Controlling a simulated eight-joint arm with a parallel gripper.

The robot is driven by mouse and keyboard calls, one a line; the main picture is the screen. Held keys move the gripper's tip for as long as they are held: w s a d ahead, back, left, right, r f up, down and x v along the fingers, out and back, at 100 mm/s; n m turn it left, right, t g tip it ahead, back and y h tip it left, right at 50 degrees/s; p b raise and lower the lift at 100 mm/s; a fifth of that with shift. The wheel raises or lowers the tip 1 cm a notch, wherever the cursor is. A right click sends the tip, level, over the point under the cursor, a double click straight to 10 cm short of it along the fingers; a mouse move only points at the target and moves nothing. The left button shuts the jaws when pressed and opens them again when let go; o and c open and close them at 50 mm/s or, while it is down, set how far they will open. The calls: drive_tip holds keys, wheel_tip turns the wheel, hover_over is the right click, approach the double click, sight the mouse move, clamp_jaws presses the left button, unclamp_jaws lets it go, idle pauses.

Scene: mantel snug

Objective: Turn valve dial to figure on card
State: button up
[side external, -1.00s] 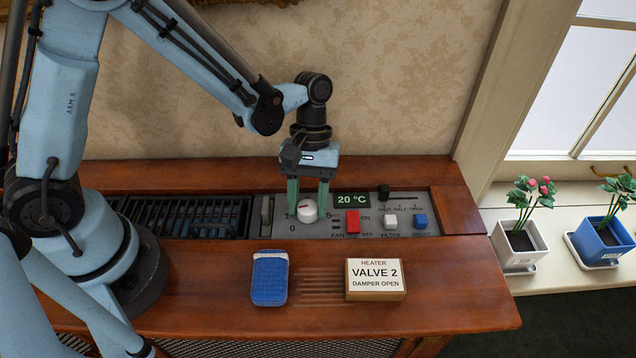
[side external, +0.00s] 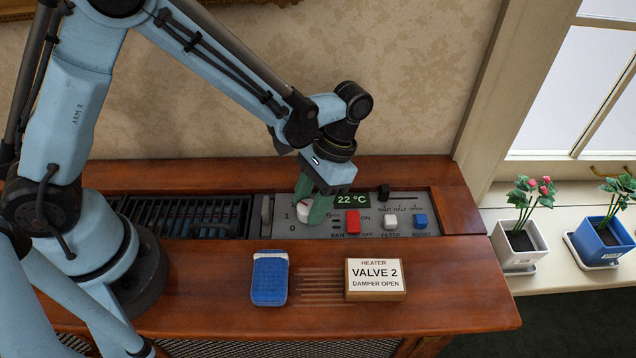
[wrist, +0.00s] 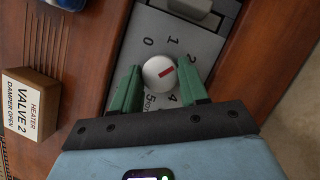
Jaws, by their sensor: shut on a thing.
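The white valve dial (side external: 304,211) sits in the grey control panel. My gripper (side external: 312,207) is tilted over it, with green fingers on both sides. In the wrist view the dial (wrist: 157,66) is held between the fingers (wrist: 160,80), and its red mark points roughly toward the 2. The figures 0, 1, 2, 4 and 5 show around it; the 3 is hidden by a finger. The card (side external: 375,279) stands on the wooden front ledge and reads "HEATER VALVE 2 DAMPER OPEN". It also shows in the wrist view (wrist: 31,105).
The display (side external: 352,200) reads 22 °C. A black slider knob (side external: 384,191) is at the left end of its slot, by SHUT. A blue pad (side external: 269,278) lies in front.

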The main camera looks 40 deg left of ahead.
drive_tip(key=shift+m, duration=0.6)
drive_tip(key=shift+m+y, duration=0.3)
drive_tip(key=o, duration=1)
drive_tip(key=shift+o, duration=0.2)
drive_tip(key=v, duration=1.2)
drive_tip(key=shift+s+r, duration=0.1)
